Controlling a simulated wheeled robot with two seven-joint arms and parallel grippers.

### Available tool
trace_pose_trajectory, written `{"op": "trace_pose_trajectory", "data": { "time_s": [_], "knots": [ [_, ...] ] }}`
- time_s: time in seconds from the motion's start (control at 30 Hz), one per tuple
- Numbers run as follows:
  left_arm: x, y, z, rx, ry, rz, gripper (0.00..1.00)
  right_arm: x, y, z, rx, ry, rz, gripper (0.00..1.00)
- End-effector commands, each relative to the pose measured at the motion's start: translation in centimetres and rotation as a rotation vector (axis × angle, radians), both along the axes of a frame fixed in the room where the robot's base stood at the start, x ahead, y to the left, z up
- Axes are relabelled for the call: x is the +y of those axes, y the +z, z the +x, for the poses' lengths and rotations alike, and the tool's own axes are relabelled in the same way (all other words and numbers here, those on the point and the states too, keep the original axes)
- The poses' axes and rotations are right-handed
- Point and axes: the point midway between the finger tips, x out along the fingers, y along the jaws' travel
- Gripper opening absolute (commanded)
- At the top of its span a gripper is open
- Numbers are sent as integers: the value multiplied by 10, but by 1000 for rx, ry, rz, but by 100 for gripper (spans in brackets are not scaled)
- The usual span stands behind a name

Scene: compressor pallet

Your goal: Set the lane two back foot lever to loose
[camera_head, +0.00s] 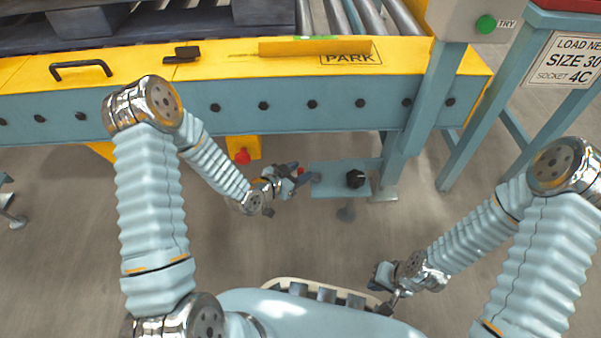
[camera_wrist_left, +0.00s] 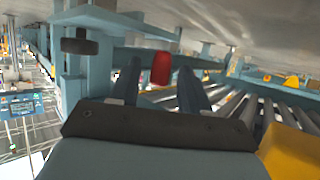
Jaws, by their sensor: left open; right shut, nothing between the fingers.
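A small red grip (camera_head: 300,170) shows at the left end of a blue foot plate (camera_head: 328,188) below the conveyor's front beam. It is a red cylinder (camera_wrist_left: 161,68) in the left wrist view, and I take it for the foot lever. My left gripper (camera_head: 293,178) is open beside it, and in the wrist view its two fingers (camera_wrist_left: 162,92) point toward the grip, one on each side. I cannot tell whether the grip is between the fingertips or just beyond. Any lane or loose marking is not readable. My right gripper (camera_head: 388,300) is shut and empty, low near my body.
A black knob (camera_head: 355,179) stands on the foot plate and shows in the wrist view (camera_wrist_left: 80,45). A blue post (camera_head: 428,110) and a signed stand (camera_head: 520,80) are at right. Floor in front is clear.

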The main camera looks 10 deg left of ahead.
Motion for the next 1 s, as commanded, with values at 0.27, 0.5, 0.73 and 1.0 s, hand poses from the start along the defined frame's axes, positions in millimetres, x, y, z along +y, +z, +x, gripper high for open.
{"op": "trace_pose_trajectory", "data": {
  "time_s": [0.27, 0.5, 0.73, 1.0],
  "knots": [
    [-5, -5, 9, 3, 1, -1, 47, 0, -2, 0, -1, 0, 0, 0],
    [-5, -5, 9, 3, 1, -1, 33, 0, -2, 0, -1, 0, 0, 0],
    [-5, -5, 9, 3, 1, -1, 0, 0, -2, 0, -1, 0, 0, 0],
    [-6, -4, 7, 1, 23, -1, 0, 0, -2, 0, -1, 0, 0, 0]
  ]
}}
